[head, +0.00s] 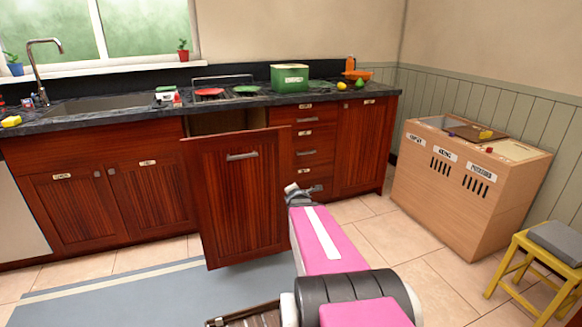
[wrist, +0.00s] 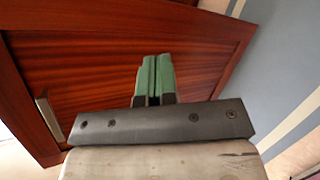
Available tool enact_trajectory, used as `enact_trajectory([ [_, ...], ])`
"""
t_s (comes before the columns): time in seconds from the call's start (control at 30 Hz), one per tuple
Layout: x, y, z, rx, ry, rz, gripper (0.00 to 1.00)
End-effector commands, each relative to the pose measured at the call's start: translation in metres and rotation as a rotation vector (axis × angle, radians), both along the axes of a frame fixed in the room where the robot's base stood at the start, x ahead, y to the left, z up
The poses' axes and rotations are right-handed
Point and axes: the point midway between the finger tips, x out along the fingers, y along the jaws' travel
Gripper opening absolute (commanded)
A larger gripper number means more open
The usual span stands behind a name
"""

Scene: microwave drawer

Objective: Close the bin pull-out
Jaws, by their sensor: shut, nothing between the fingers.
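The bin pull-out (head: 222,195) is a dark red wooden front with a grey bar handle (head: 242,156). It stands well out from the counter, with a dark opening behind its top edge; what is inside is hidden. My gripper (head: 296,190) is at the right edge of this front in the head view. In the wrist view its green fingers (wrist: 154,80) are together and empty, pointing over the wooden front (wrist: 75,65). The handle (wrist: 48,117) is at the left there, away from the fingers. I cannot tell whether the fingers touch the wood.
Drawers (head: 303,145) and a cupboard door (head: 362,145) are shut to the right. A sink cupboard (head: 90,200) is at the left. A labelled wooden sorting cabinet (head: 455,190) and a yellow stool (head: 535,265) stand at the right. A blue-grey rug (head: 130,300) lies in front.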

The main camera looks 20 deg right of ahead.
Motion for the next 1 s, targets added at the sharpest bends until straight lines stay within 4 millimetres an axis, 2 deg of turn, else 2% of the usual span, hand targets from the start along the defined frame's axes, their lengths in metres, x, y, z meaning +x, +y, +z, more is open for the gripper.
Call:
enact_trajectory([
  [0.03, 0.009, -0.012, 0.006, -0.123, -0.025, 0.069, 0.0],
  [0.17, 0.022, -0.031, 0.026, -0.477, -0.092, 0.255, 0.0],
  [0.3, 0.027, -0.041, 0.04, -0.806, -0.152, 0.402, 0.0],
  [0.4, 0.028, -0.045, 0.046, -0.968, -0.185, 0.466, 0.0],
  [0.53, 0.027, -0.046, 0.05, -1.077, -0.208, 0.507, 0.0],
  [0.73, 0.035, -0.046, 0.051, -1.099, -0.212, 0.515, 0.0],
  [0.87, 0.049, -0.046, 0.05, -1.097, -0.213, 0.515, 0.0],
  [1.0, 0.071, -0.047, 0.049, -1.096, -0.211, 0.514, 0.0],
])
